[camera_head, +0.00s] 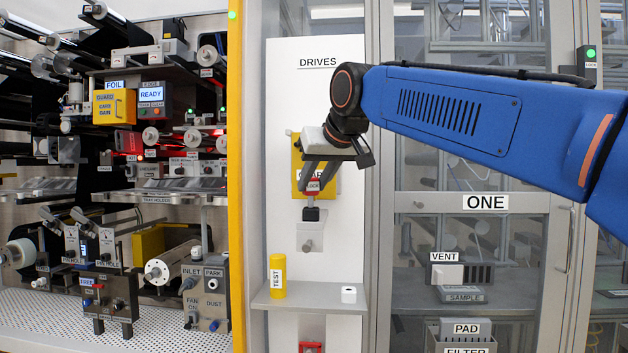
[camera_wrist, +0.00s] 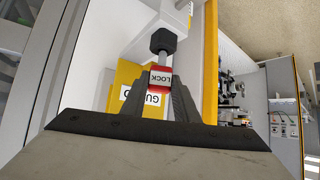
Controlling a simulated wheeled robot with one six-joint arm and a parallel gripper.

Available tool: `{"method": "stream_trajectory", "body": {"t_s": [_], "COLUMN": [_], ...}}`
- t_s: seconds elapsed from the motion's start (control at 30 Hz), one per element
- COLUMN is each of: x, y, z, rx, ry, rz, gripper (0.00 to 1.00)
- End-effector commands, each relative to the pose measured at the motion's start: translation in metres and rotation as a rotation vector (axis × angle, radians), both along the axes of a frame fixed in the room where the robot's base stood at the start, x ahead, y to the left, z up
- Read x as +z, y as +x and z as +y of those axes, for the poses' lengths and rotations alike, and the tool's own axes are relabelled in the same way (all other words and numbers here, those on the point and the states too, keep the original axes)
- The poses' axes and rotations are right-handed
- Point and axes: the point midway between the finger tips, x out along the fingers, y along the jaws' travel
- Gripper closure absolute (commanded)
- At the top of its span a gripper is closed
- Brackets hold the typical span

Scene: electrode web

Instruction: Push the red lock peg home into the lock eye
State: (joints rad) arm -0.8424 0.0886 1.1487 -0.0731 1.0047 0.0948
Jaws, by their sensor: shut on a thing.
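The red lock peg (camera_head: 313,187), with a white LOCK label, is held between the fingers of my gripper (camera_head: 316,181) in front of the white DRIVES panel. In the wrist view, my gripper (camera_wrist: 161,80) is shut on the red peg (camera_wrist: 161,79) from both sides. A grey metal shank runs from the peg to a black block (camera_wrist: 163,40), which also shows just below the peg in the head view (camera_head: 311,214). This block looks like the lock eye. Some shank shows between red head and block; how deep its tip sits is hidden.
A yellow GUARD plate (camera_head: 296,158) is behind my gripper. Below, a grey shelf (camera_head: 308,304) bears a yellow TEST cylinder (camera_head: 278,276) and a small white piece (camera_head: 348,294). A yellow post (camera_head: 236,200) stands left; a glazed cabinet door marked ONE (camera_head: 485,202) is right.

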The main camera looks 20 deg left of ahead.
Motion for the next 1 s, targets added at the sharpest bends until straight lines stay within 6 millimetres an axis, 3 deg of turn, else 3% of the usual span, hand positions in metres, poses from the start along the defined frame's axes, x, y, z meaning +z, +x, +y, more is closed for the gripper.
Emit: {"method": "stream_trajectory", "body": {"t_s": [1.0], "x": [-0.022], "y": [0.000], "z": [0.000], "rx": [0.000], "ry": [-0.002], "rz": [0.002], "gripper": [1.00]}}
